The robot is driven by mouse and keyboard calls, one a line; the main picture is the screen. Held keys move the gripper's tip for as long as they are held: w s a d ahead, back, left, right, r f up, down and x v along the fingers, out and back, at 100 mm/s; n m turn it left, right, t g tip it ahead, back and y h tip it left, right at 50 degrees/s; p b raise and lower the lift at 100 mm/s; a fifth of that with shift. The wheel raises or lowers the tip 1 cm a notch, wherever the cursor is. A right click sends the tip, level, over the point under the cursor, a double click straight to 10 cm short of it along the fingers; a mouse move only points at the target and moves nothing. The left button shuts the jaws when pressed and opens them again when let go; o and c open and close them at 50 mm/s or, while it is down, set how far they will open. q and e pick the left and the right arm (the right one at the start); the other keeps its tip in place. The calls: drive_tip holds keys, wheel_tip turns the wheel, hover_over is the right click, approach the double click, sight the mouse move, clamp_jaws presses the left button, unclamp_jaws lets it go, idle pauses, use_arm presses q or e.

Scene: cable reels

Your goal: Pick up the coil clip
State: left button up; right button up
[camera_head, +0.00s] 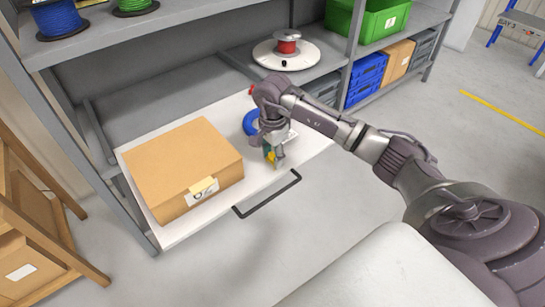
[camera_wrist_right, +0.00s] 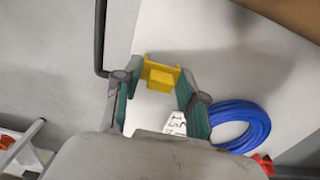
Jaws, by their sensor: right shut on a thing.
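The coil clip is a small yellow piece (camera_wrist_right: 160,77) between the fingertips of my right gripper in the right wrist view. My right gripper (camera_head: 274,157) points down over the front right part of the white pull-out shelf (camera_head: 300,146) and is shut on the clip. In the head view the clip is mostly hidden by the fingers. I cannot tell whether it touches the shelf. A blue cable coil (camera_wrist_right: 240,124) lies beside the gripper; it also shows behind the gripper in the head view (camera_head: 250,122). My left gripper is not in view.
A cardboard box (camera_head: 180,165) fills the left of the white shelf. A black handle (camera_head: 268,196) juts from its front edge. Green (camera_head: 375,18) and blue bins (camera_head: 364,78) are at right.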

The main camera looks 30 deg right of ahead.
drive_tip(key=r, duration=0.2)
drive_tip(key=d+r, duration=0.1)
drive_tip(key=r, duration=0.1)
drive_tip(key=shift+s+r+p, duration=0.1)
drive_tip(key=shift+s+p, duration=0.15)
drive_tip(key=shift+p, duration=0.1)
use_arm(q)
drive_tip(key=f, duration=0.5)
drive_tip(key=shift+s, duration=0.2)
use_arm(e)
drive_tip(key=s+d+r, duration=0.5)
drive_tip(key=d+r, duration=0.1)
drive_tip(key=d, duration=0.2)
drive_tip(key=shift+s+d, duration=0.4)
drive_tip(key=shift+r, duration=0.1)
